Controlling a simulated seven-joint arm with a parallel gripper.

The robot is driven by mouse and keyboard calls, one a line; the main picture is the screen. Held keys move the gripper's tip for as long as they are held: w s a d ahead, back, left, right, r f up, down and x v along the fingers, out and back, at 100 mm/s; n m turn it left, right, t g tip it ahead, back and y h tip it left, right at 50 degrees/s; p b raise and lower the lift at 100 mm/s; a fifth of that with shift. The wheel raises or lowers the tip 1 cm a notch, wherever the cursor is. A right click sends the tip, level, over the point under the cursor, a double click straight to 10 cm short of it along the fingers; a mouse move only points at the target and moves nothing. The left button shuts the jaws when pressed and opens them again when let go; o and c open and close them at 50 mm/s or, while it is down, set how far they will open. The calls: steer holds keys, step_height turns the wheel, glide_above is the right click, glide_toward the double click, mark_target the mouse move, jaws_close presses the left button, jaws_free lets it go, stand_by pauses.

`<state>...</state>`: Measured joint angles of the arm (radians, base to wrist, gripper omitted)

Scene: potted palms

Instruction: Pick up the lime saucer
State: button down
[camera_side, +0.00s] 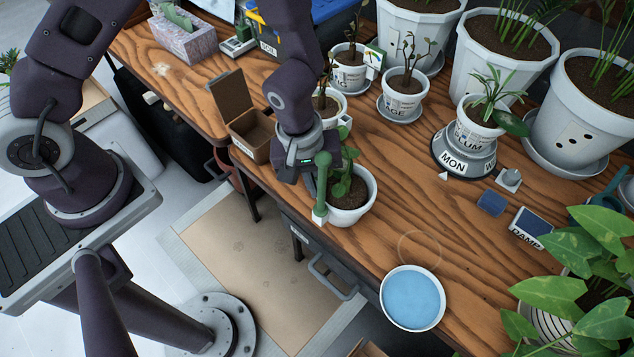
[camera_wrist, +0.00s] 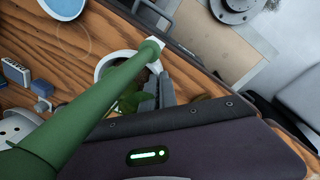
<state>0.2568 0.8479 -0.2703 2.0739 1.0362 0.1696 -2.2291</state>
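I see no lime-coloured saucer in either view. The one loose round dish is a white-rimmed saucer with a blue inside (camera_side: 412,298), at the table's front edge; part of it shows at the top left of the wrist view (camera_wrist: 66,6). My gripper (camera_side: 321,200) points down at the left side of a white pot with a leafy plant (camera_side: 352,212).
An open brown box (camera_side: 250,135) stands left of my gripper. Small pots (camera_side: 401,104) and large palm pots (camera_side: 500,75) fill the back. A round stand (camera_side: 463,158) holds another plant. A leafy plant (camera_side: 590,260) stands at right. Bare wood surrounds the faint ring mark (camera_side: 420,248).

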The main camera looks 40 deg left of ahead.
steer(key=shift+f, duration=0.1)
steer(key=c, duration=1.7)
jaws_free()
steer(key=shift+f, duration=0.1)
steer(key=a+r+m+t+y, duration=0.15)
steer(key=a+r, duration=0.45)
steer(key=r, duration=0.8)
steer(key=s+a+r+m, duration=0.1)
steer(key=s+a+r, duration=0.1)
steer(key=r, duration=0.2)
steer(key=s+a+r+m+t+y, duration=0.1)
steer(key=s+a+r, duration=0.1)
steer(key=a+r, duration=0.1)
steer(key=s+a+r+m, duration=0.1)
steer(key=s+a+r, duration=0.1)
steer(key=r, duration=0.3)
steer(key=shift+s+a+r+m+t+y, duration=0.3)
steer(key=shift+s+a+m+t, duration=0.1)
steer(key=shift+a, duration=0.2)
steer(key=shift+o, duration=0.4)
steer(key=s+r+m+t+h, duration=0.1)
steer(key=s+r+m, duration=0.2)
steer(key=s, duration=0.4)
steer(key=shift+s+r+h, duration=0.25)
steer(key=shift+r+h, duration=0.05)
steer(key=shift+h, duration=0.05)
steer(key=shift+o, duration=0.2)
steer(key=shift+s+d+m, duration=0.2)
steer(key=shift+s+m, duration=0.15)
